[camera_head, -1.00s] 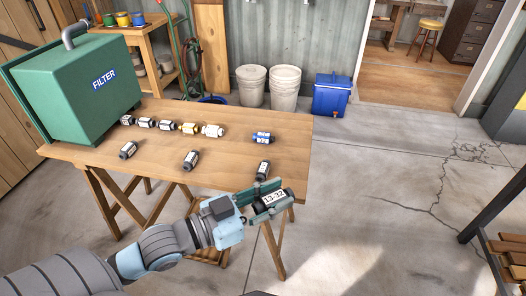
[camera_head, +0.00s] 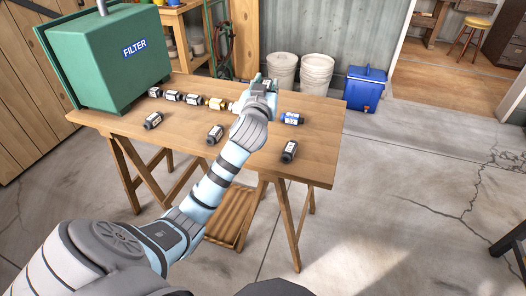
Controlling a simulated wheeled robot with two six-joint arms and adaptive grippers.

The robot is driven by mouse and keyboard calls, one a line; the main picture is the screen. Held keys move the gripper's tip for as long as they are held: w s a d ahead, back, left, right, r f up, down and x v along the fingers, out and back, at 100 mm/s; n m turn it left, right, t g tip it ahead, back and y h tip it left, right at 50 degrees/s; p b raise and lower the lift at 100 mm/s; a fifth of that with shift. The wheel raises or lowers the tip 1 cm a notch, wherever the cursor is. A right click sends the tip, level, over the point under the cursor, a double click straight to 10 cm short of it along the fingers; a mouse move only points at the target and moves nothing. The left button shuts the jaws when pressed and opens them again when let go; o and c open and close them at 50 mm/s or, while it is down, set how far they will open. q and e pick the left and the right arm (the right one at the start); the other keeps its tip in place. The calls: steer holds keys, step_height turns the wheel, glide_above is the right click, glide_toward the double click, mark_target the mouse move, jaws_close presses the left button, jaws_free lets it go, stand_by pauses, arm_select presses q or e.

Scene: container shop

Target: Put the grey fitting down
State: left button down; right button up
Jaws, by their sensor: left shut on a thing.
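My left gripper (camera_head: 265,82) is over the back part of the wooden table (camera_head: 320,160), near the far edge. It is shut on the grey fitting, which my wrist and gripper hide almost wholly now. In the earlier frame that fitting shows as a dark cylinder with a white label marked "13-32". I cannot tell whether it touches the table. My right gripper is not in view.
A row of several dark fittings (camera_head: 173,95) with a gold one (camera_head: 217,103) runs left of my wrist. A blue fitting (camera_head: 291,118) lies to the right. Dark fittings (camera_head: 153,120), (camera_head: 215,134), (camera_head: 289,151) lie nearer. A green FILTER box (camera_head: 110,60) stands left.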

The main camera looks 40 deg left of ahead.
arm_select(q)
steer(key=shift+s+a+f+y, duration=0.2)
steer(key=shift+a+y, duration=0.05)
steer(key=shift+y, duration=0.05)
steer(key=b, duration=0.6)
glide_above(263, 150)
step_height(263, 150, down, 15)
steer(key=shift+w+f, duration=0.1)
steer(key=shift+w, duration=0.05)
step_height(263, 150, down, 5)
steer(key=shift+r+b, duration=0.15)
steer(key=shift+b, duration=0.85)
steer(key=shift+r, duration=0.1)
steer(key=c, duration=1.2)
jaws_free()
steer(key=shift+c, duration=0.2)
